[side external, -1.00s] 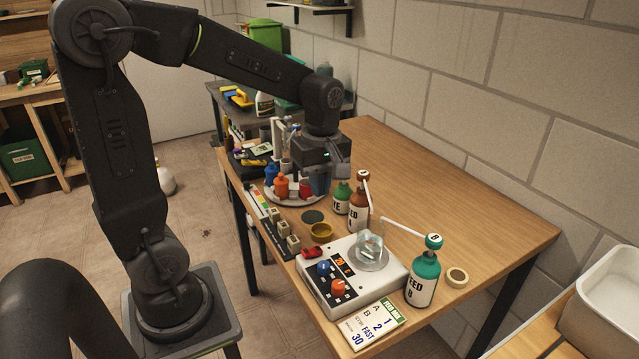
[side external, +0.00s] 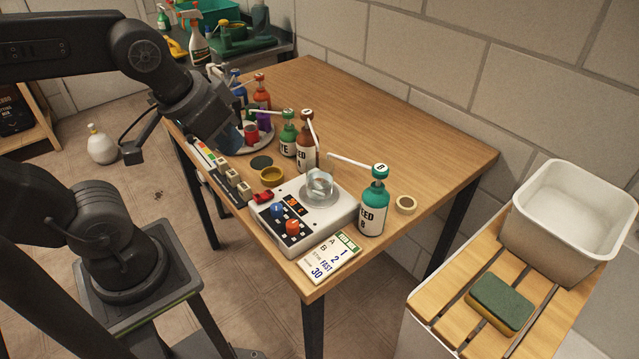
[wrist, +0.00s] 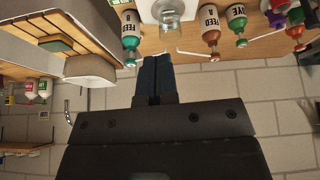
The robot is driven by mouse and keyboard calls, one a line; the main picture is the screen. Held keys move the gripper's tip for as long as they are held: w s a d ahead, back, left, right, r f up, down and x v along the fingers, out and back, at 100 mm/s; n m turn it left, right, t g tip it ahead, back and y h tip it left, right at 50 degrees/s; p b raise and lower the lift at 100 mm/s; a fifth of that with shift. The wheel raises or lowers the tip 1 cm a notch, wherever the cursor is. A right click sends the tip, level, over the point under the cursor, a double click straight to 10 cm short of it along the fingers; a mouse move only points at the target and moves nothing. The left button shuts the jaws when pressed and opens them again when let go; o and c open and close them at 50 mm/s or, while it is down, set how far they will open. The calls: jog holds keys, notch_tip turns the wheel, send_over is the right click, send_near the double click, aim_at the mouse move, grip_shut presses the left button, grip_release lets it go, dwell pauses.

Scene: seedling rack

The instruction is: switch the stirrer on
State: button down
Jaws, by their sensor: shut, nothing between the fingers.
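The stirrer (side external: 339,217) is a white box near the table's front corner with a glass beaker (side external: 320,187) on top. Its face has a red switch (side external: 262,197), a blue knob (side external: 278,210), an orange knob (side external: 293,227) and a display with orange digits. I cannot tell the switch's position. In the wrist view the stirrer (wrist: 150,12) shows only partly, at the top edge. My gripper (side external: 236,142) is shut and empty, back and left of the stirrer, apart from it. Its dark blue fingers (wrist: 154,62) are together in the wrist view.
A FEED B bottle (side external: 372,209) stands right of the stirrer. DYE (side external: 288,138) and brown FEED (side external: 306,155) bottles stand behind it. The table's right rear is clear.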

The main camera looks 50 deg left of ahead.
jog(key=n+g, duration=0.7)
jog(key=n, duration=1)
send_over(257, 197)
jog(key=w, duration=0.2)
notch_tip(257, 197, down, 6)
jog(key=f, duration=0.5)
jog(key=s+f, duration=0.1)
jog(key=f, duration=0.7)
jog(key=shift+s+f, duration=0.15)
jog(key=shift+s, duration=0.15)
